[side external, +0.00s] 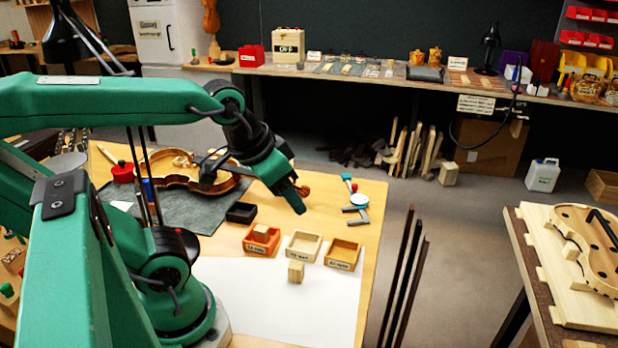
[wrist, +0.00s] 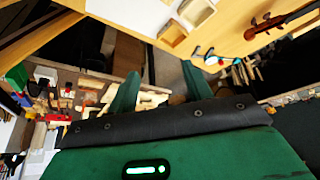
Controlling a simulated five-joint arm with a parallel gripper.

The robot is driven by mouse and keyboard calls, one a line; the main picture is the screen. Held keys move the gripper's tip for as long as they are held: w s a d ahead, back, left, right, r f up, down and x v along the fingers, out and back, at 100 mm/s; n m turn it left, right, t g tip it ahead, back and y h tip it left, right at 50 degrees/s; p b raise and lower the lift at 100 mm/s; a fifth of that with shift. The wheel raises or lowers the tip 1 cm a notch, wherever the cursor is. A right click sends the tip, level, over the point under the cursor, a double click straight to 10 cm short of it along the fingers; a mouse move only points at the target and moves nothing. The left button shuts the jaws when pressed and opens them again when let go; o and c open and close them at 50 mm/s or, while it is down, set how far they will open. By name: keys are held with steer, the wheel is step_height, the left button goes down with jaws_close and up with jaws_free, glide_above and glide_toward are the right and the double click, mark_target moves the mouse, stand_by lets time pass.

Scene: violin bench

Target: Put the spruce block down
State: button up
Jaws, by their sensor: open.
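A pale wooden block (side external: 296,271) stands upright on the white sheet (side external: 262,305), just in front of the small trays. A second, browner block (side external: 261,233) sits in the orange tray (side external: 262,246) at the left of the row. The pale one looks like spruce. My gripper (side external: 299,208) is above and behind the trays, apart from both blocks. In the wrist view my gripper (wrist: 158,82) has its two green fingers spread, with nothing between them. Neither block can be made out clearly there.
A pale tray (side external: 303,246) and a brown tray (side external: 343,254) stand right of the orange one; a dark box (side external: 241,212) is behind. A violin body (side external: 185,170) lies on the grey mat (side external: 195,213). Clamps (side external: 356,198) lie near the table's right edge. The front sheet is mostly clear.

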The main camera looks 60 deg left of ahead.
steer(key=shift+s+d+r+m, duration=0.1)
steer(key=shift+s+r+m, duration=0.1)
steer(key=shift+r+m, duration=0.1)
steer(key=shift+f, duration=0.1)
steer(key=m+g, duration=0.5)
steer(key=m, duration=0.3)
glide_above(298, 265)
steer(key=f, duration=1.4)
steer(key=shift+s+d+f, duration=0.1)
steer(key=shift+d+f, duration=0.1)
steer(key=shift+f, duration=0.05)
steer(key=shift+a+f+m, duration=0.1)
steer(key=shift+f+m, duration=0.4)
steer(key=shift+f, duration=1.55)
steer(key=shift+f, duration=0.1)
steer(key=shift+a+f, duration=0.1)
steer(key=shift+f, duration=2.4)
